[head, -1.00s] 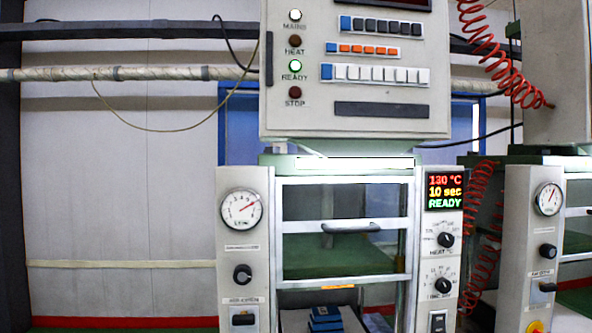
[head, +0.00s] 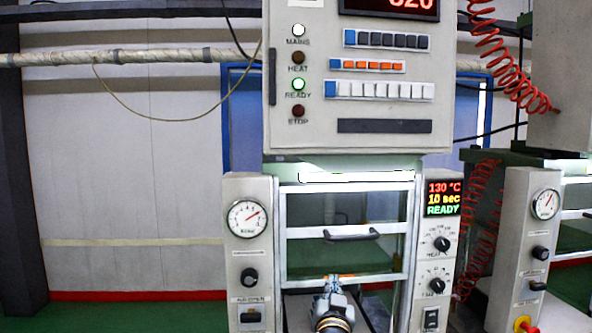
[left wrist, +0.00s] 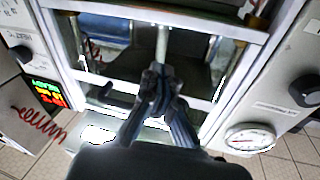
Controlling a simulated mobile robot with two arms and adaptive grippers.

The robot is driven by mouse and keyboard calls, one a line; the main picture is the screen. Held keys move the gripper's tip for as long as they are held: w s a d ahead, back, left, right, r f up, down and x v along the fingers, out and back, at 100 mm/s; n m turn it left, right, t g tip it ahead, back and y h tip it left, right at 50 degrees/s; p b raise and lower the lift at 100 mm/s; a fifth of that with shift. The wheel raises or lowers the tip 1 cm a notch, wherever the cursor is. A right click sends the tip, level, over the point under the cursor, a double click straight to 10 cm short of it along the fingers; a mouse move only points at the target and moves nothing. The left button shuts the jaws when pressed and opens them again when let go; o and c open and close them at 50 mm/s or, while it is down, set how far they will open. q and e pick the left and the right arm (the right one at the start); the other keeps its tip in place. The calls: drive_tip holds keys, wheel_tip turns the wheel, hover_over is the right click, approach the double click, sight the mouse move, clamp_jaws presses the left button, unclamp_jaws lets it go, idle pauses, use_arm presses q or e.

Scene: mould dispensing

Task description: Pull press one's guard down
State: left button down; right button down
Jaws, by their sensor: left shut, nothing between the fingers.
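Press one's guard (head: 300,245) is a clear panel in a pale frame between two white side columns, with open space below its lower bar. Its dark curved handle (head: 351,235) crosses the panel's middle. My left gripper (head: 334,281) is in front of the press, just below the handle in the picture, shut and empty. In the left wrist view the shut fingers (left wrist: 158,82) point at the guard's frame (left wrist: 200,22), and a dark bar, probably the handle (left wrist: 98,93), lies left of them. Whether they touch it I cannot tell. My right gripper is not in view.
A control box (head: 355,110) hangs above the guard. A gauge (head: 247,218) is on the left column, and a display (head: 443,198) with dials is on the right one. A second press (head: 530,240) and red coiled hoses (head: 478,225) stand right.

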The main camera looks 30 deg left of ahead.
use_arm(q)
drive_tip(key=s+a+r+n+y+p, duration=0.1)
drive_tip(key=s+a+r+n+y, duration=0.15)
drive_tip(key=r, duration=0.65)
drive_tip(key=s+a+r+n+y+p, duration=0.1)
drive_tip(key=s+a+r+n+y, duration=0.2)
drive_tip(key=r, duration=0.7)
drive_tip(key=shift+m, duration=0.35)
drive_tip(key=p+x, duration=0.2)
drive_tip(key=x, duration=0.2)
drive_tip(key=p+x, duration=0.3)
drive_tip(key=x, duration=0.1)
drive_tip(key=shift+w+a+r, duration=0.2)
drive_tip(key=shift+a+r, duration=0.05)
drive_tip(key=shift+r, duration=0.1)
